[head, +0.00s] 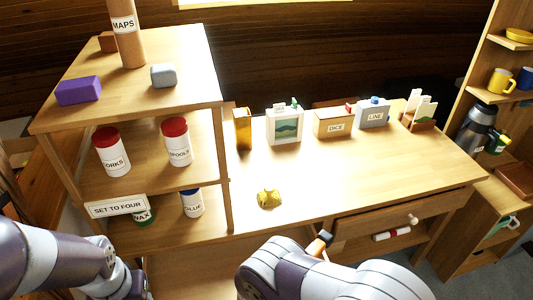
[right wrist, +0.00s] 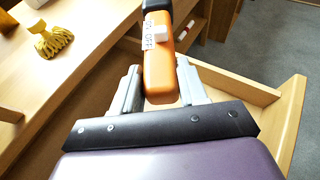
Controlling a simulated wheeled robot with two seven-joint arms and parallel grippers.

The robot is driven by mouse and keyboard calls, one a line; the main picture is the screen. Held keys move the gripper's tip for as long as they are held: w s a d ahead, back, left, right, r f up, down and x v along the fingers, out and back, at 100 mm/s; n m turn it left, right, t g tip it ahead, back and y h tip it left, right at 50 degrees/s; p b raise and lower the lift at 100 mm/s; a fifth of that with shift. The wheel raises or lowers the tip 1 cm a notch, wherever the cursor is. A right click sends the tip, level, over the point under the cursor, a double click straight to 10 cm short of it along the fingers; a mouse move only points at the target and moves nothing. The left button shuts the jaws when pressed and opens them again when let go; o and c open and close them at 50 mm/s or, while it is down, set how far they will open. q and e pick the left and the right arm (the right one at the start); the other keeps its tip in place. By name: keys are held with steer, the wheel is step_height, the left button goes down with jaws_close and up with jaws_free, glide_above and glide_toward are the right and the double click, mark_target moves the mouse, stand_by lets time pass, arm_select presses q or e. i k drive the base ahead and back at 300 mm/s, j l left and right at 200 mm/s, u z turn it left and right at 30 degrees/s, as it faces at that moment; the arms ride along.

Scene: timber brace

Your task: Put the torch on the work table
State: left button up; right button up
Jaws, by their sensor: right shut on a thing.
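The torch (right wrist: 158,62) is orange with a black end and a white label that seems to read OFF. My right gripper (right wrist: 157,80) is shut on it, one finger at each side. In the head view only part of the torch (head: 320,243) shows beyond my right arm, near the table's front edge, and that arm hides the gripper. The work table (head: 350,165) is a long pale wooden top with bare room in its middle. My left arm is at the lower left of the head view, and its gripper cannot be made out.
A yellow object (head: 268,198) lies near the table's front edge. A picture box (head: 285,127), a DICE box (head: 334,124) and a LINE container (head: 373,113) stand along the back. A shelf unit (head: 150,100) stands at left. A wooden drawer (right wrist: 240,86) is below the right gripper.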

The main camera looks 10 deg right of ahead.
mark_target(301, 160)
steer(key=l+u, duration=0.4)
steer(key=l, duration=0.25)
steer(key=l+u, duration=0.35)
steer(key=l, duration=0.25)
steer(key=k+l+u, duration=0.1)
steer(key=l+u, duration=0.3)
steer(key=l, duration=0.25)
steer(key=i+l, duration=0.1)
steer(key=l, duration=1.6)
